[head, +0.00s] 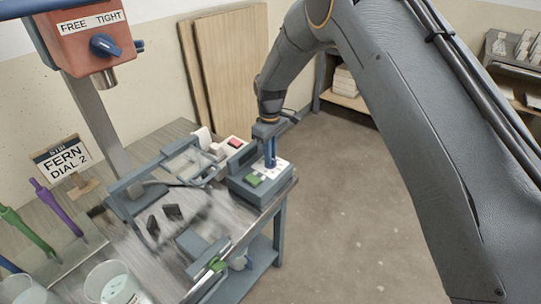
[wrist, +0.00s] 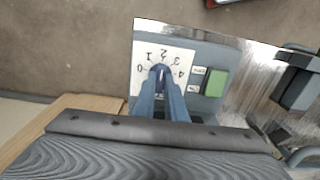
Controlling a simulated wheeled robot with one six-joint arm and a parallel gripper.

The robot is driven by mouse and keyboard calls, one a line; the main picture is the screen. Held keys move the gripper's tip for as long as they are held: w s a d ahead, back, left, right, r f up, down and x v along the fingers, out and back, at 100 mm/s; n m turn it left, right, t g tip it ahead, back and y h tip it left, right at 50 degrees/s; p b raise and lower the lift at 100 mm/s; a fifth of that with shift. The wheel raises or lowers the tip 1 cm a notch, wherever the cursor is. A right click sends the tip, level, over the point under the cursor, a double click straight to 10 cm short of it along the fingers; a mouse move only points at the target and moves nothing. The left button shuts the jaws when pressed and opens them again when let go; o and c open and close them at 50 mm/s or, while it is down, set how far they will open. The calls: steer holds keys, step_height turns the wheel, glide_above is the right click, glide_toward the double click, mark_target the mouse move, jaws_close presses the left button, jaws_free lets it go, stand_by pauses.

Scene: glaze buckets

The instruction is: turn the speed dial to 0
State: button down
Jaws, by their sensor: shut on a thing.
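The speed dial (wrist: 161,71) is a small dark blue knob on a white plate (wrist: 177,54) marked 0 to 4. Its pointer seems to point up, near the 2, but the fingers partly hide it. My gripper (wrist: 161,84) is shut on the dial, a blue finger on each side. In the head view my gripper (head: 270,163) reaches down onto the grey control box (head: 248,192) at the table's right corner, hiding the dial there.
A green button (wrist: 216,82) sits right beside the dial plate. A red button (head: 235,142) is on a box behind. A sign (head: 67,161) reads "FERN DIAL 2". A red head (head: 88,40) marked FREE and TIGHT stands left. A bucket (head: 118,284) is front left. Floor right is clear.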

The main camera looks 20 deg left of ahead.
steer(key=shift+n, duration=0.3)
steer(key=n+b, duration=0.2)
steer(key=n, duration=0.1)
steer(key=n+b, duration=0.2)
steer(key=n, duration=0.2)
steer(key=n+b, duration=0.2)
steer(key=n, duration=0.2)
steer(key=shift+n, duration=0.4)
steer(key=shift+n+b, duration=0.4)
steer(key=shift+n, duration=1.3)
steer(key=c, duration=1.8)
jaws_free()
steer(key=shift+r+b, duration=0.65)
steer(key=shift+r, duration=3.3)
